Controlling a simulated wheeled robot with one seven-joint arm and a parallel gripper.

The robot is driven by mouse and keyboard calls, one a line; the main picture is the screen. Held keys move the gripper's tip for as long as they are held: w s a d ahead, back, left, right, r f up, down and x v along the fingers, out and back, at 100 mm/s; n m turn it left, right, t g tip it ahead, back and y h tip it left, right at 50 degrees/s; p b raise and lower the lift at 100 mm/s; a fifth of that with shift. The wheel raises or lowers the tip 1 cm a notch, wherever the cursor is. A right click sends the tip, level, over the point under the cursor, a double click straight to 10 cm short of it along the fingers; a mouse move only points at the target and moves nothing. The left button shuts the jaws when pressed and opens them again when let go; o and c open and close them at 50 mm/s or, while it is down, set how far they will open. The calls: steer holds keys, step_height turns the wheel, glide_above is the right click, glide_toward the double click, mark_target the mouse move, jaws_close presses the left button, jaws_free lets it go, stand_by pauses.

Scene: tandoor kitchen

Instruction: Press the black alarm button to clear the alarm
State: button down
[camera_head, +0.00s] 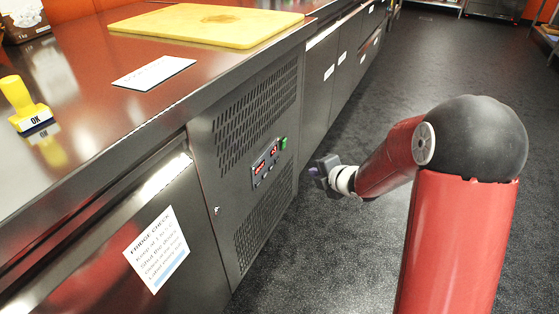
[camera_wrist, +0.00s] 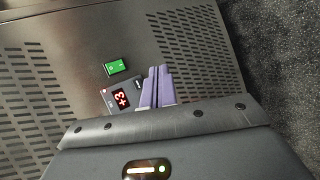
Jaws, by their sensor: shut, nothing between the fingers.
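The control panel (camera_head: 265,163) is set in the vented steel front of the fridge counter. It has red lit displays and small buttons, too small in the head view to tell which is the black alarm button. In the wrist view a red display (camera_wrist: 122,98) reads "+3", just left of my gripper's fingers. My gripper (camera_wrist: 158,72) has its purple fingers together and empty, in front of the panel and covering part of it. In the head view my gripper (camera_head: 315,171) is to the right of the panel, apparently apart from it.
A green switch (camera_head: 284,143) is beside the panel. The counter carries a yellow cutting board (camera_head: 200,25), a white card (camera_head: 153,73) and a yellow-handled OK stamp (camera_head: 35,120). A fridge check notice (camera_head: 156,250) is on the door. The dark floor to the right is open.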

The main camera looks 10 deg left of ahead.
mark_target(277, 160)
steer(key=w+a+b, duration=0.1)
steer(key=w+a, duration=0.2)
steer(key=a, duration=0.5)
steer(key=shift+a+b, duration=0.15)
steer(key=shift+b, duration=0.25)
stand_by(1.8)
steer(key=shift+w+a+b, duration=0.15)
steer(key=shift+a+b, duration=0.15)
steer(key=shift+a, duration=0.05)
steer(key=shift+w+a, duration=0.15)
steer(key=shift+a, duration=0.25)
stand_by(0.8)
steer(key=shift+d, duration=0.15)
steer(key=shift+s+d, duration=0.3)
steer(key=shift+d, duration=0.3)
